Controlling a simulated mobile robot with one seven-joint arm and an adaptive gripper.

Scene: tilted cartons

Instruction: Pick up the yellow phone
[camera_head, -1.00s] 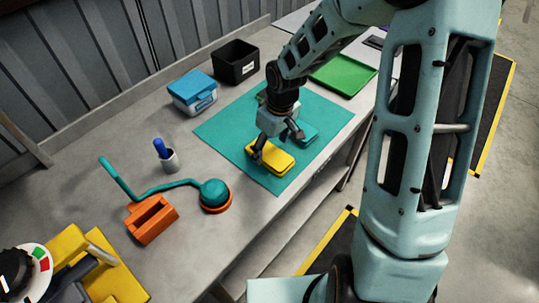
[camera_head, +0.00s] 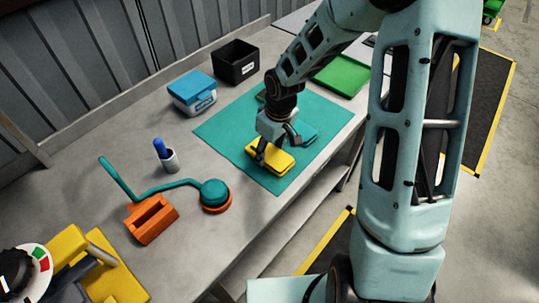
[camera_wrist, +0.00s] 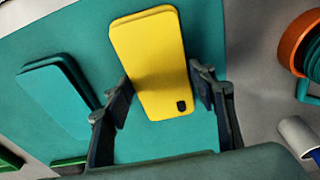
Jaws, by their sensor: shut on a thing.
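The yellow phone (camera_head: 266,158) is at the near end of the teal mat (camera_head: 229,127). In the wrist view the yellow phone (camera_wrist: 146,55) shows its back, with a small dark camera patch at the lower right. My gripper (camera_head: 279,151) is over it, pointing down. In the wrist view my gripper (camera_wrist: 163,95) has one finger against each long side of the phone and is shut on it. I cannot tell any gap between the phone and the mat.
A teal phone-like slab (camera_wrist: 55,100) lies beside the yellow one. A green tray (camera_head: 343,76), black bin (camera_head: 236,66) and blue box (camera_head: 193,92) stand farther back.

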